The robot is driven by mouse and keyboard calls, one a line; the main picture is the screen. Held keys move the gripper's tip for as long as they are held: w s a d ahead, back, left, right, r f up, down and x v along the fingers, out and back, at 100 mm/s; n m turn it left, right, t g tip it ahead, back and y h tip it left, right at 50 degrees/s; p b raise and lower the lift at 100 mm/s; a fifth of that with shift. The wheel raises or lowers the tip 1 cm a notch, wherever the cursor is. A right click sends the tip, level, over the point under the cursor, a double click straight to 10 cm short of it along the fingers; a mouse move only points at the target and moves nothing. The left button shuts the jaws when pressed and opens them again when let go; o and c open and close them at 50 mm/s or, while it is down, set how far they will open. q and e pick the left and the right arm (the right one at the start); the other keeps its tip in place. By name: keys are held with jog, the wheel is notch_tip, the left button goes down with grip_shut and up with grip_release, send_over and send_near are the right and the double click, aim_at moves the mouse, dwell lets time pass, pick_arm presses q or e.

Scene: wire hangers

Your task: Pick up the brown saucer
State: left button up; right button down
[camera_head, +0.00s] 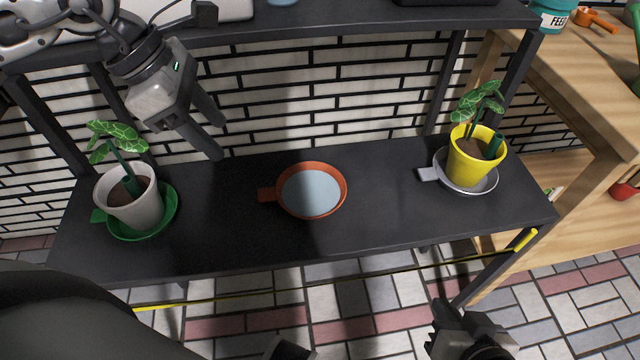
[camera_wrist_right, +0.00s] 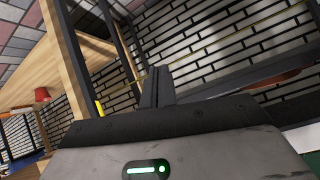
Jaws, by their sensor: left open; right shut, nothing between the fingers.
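The brown saucer (camera_head: 338,199) sits on the dark shelf (camera_head: 385,225), near its middle. It is orange-brown and round, with a tab handle pointing left and a flat pale blue-grey inside. My left gripper (camera_head: 219,139) is open and empty above the shelf, to the upper left of the saucer and apart from it. My right gripper (camera_head: 440,304) is at the bottom of the head view, in front of the shelf and away from the saucer. In the right wrist view its fingers (camera_wrist_right: 157,88) are together with nothing between them.
A white pot (camera_head: 133,207) with a plant stands on a green saucer (camera_head: 165,212) at the left. A yellow pot (camera_head: 470,165) with a plant stands on a grey saucer (camera_head: 483,187) at the right. An upper shelf (camera_head: 330,25) runs behind. A wooden table (camera_head: 570,70) is at the right.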

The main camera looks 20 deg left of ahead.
pick_arm(q)
jog(key=b, duration=0.1)
send_near(268, 193)
jog(key=shift+x, duration=1.15)
jog(key=b+x, duration=0.1)
jog(key=x, duration=0.4)
jog(key=shift+d+f, duration=0.1)
jog(key=shift+f, duration=0.15)
jog(key=shift+w+d+f, duration=0.1)
jog(key=shift+f, duration=0.25)
pick_arm(e)
jog(key=shift+w+a+r+t+y, duration=0.1)
jog(key=shift+a+r+t+y, duration=0.1)
jog(key=shift+r+t, duration=0.2)
jog(key=shift+a+r+t+y, duration=0.2)
jog(key=shift+r+t, duration=0.1)
jog(key=shift+r, duration=0.15)
pick_arm(q)
jog(key=c, duration=1)
grip_shut()
pick_arm(e)
jog(key=shift+f, duration=0.15)
